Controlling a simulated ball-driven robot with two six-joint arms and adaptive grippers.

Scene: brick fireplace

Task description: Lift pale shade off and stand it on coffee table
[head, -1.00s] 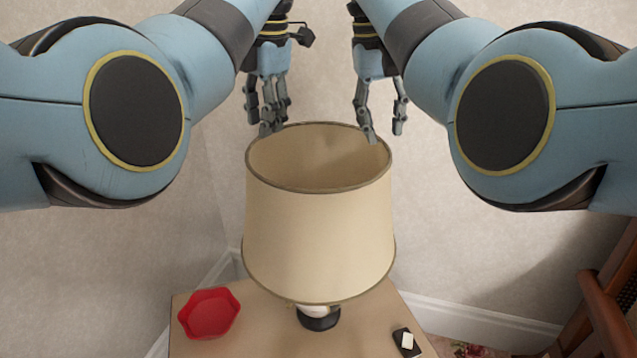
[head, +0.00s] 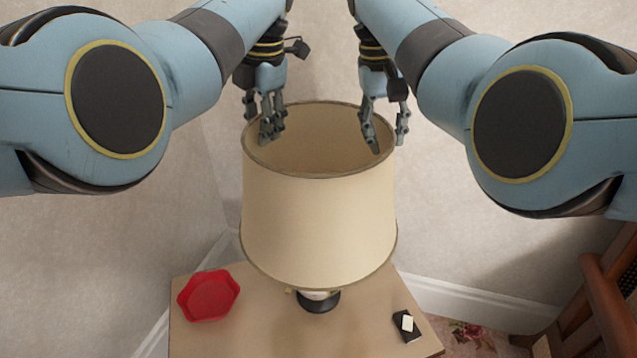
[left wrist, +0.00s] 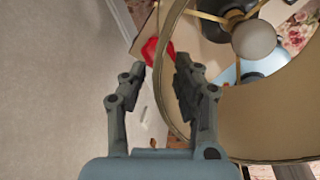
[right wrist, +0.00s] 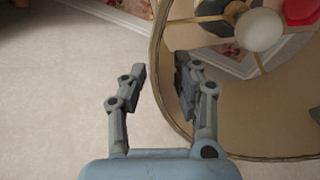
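The pale shade (head: 318,220) is a cream drum with a darker trim, upright on a lamp whose dark base (head: 318,301) shows below it. Inside it, the left wrist view shows a white bulb (left wrist: 253,39) and brass spokes. My left gripper (head: 264,128) is open at the rim's left side, one finger inside the shade and one outside. My right gripper (head: 386,138) is open at the right side, likewise straddling the rim (right wrist: 155,72). Both show a gap between the fingers, with the rim in it. I cannot identify a separate coffee table.
The lamp stands on a light brown tabletop (head: 245,330). A red dish (head: 209,296) lies on it at the left, and a small black item with a white top (head: 406,325) at the right. A wooden chair (head: 605,305) stands far right. Pale walls are behind.

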